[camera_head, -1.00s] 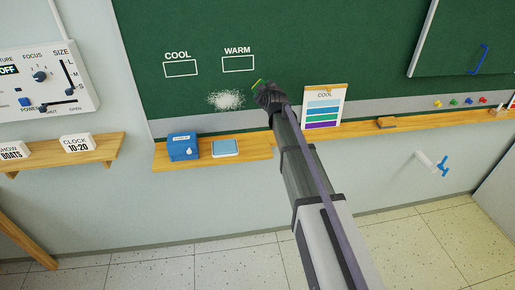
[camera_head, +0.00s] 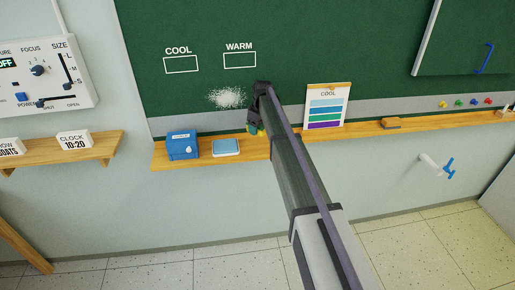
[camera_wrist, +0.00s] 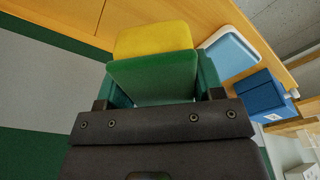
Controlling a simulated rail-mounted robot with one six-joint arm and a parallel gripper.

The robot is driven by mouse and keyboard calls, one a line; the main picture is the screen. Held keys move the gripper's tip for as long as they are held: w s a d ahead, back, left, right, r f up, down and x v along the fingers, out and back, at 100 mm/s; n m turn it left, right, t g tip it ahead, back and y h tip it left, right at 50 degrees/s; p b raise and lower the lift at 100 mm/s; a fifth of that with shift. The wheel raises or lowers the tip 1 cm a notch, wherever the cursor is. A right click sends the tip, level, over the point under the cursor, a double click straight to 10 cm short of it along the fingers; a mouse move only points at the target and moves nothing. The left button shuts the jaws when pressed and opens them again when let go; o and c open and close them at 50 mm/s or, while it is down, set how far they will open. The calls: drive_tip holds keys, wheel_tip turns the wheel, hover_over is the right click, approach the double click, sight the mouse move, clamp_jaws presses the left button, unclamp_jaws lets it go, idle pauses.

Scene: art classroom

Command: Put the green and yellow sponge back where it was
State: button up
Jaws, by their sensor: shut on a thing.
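The green and yellow sponge (camera_wrist: 153,76) is between the jaws of my gripper (camera_wrist: 160,84) in the wrist view, its green side nearer the camera and its yellow part beyond. My gripper is shut on it. In the head view, my gripper (camera_head: 256,124) points down just above the wooden ledge (camera_head: 200,157) under the chalkboard. Only a small green and yellow part of the sponge (camera_head: 256,130) shows there. I cannot tell if the sponge touches the ledge. The ledge (camera_wrist: 75,15) also shows in the wrist view.
A light blue pad on a white base (camera_head: 226,147) and a blue box (camera_head: 183,147) stand left of my gripper on the ledge. A COOL colour card (camera_head: 324,106) and a wooden block (camera_head: 390,123) are to the right. A white chalk smudge (camera_head: 227,97) marks the board (camera_head: 300,40).

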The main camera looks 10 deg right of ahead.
sight(257, 145)
drive_tip(key=shift+f+b, duration=2.85)
drive_tip(key=shift+f, duration=1.05)
drive_tip(key=shift+c, duration=0.2)
drive_tip(key=o, duration=0.9)
drive_tip(key=shift+r, duration=0.15)
drive_tip(key=r+p, duration=0.8)
drive_tip(key=s+d+r+p, duration=0.1)
drive_tip(key=r+p, duration=0.3)
drive_tip(key=shift+r+p, duration=0.25)
drive_tip(key=shift+p, duration=0.1)
drive_tip(key=shift+s+f, duration=0.15)
drive_tip(key=shift+s, duration=0.1)
drive_tip(key=s+a+m+g+h, duration=0.1)
drive_tip(key=s+m, duration=0.7)
drive_tip(key=s, duration=3.4)
drive_tip(key=shift+s+m, duration=0.3)
drive_tip(key=shift+m, duration=0.1)
